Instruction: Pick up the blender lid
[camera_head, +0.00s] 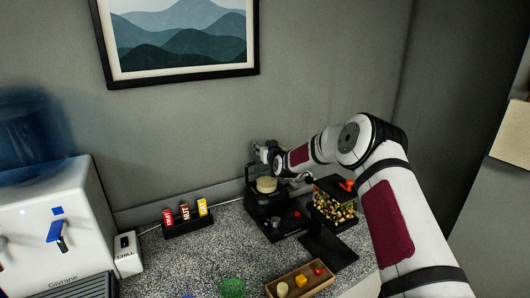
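A black countertop appliance (272,212) with a red button stands on the speckled counter against the wall. A round cream-coloured piece (266,184) sits in its upper part; I cannot tell whether this is the blender lid. My gripper (266,156) is small and dark in this view, at the back of the appliance, just above the cream piece. The fingers are too small and dark to tell whether they are open or shut, or whether they touch anything.
A rack of three snack bars (187,219) stands left of the appliance. A clear box of colourful pieces (333,203) stands close on its right. A wooden tray (288,276) holds small food pieces. A green item (232,288) is at the front, a water dispenser (52,232) at left.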

